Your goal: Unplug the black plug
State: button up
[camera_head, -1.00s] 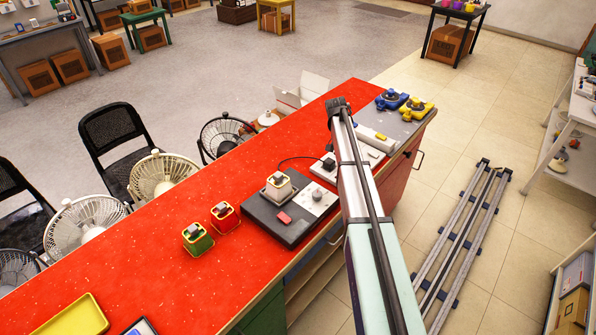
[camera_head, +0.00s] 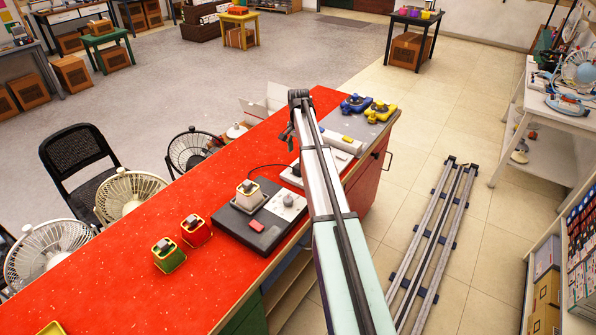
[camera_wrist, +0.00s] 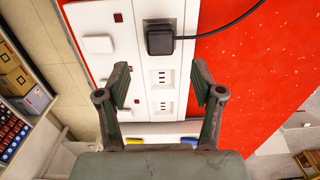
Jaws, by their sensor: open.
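The black plug (camera_wrist: 159,40) sits in the top socket of a white power strip (camera_wrist: 161,106) in the wrist view. Its black cord runs off to the upper right. My gripper (camera_wrist: 161,84) is open and empty, with one finger on each side of the strip in the picture. The plug appears above the fingertips, outside the gap between them. Two empty sockets show below the plug. In the head view the plug (camera_head: 297,169) is small, beside my arm, and the strip is partly hidden by the arm.
The strip lies on a red counter (camera_head: 130,245). A dark board with a white-and-yellow block (camera_head: 249,195) and a red piece (camera_head: 256,225) is nearby. Red (camera_head: 195,231) and green (camera_head: 168,255) blocks stand at left. Blue (camera_head: 355,103) and yellow (camera_head: 380,111) devices stand at the far end.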

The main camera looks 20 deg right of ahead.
aim_at(298, 170)
jog(key=shift+f+b, duration=1.65)
jog(key=shift+f, duration=2.65)
grip_shut()
jog(key=shift+r, duration=0.2)
jog(key=shift+r+p, duration=1.5)
jog(key=shift+r, duration=1.35)
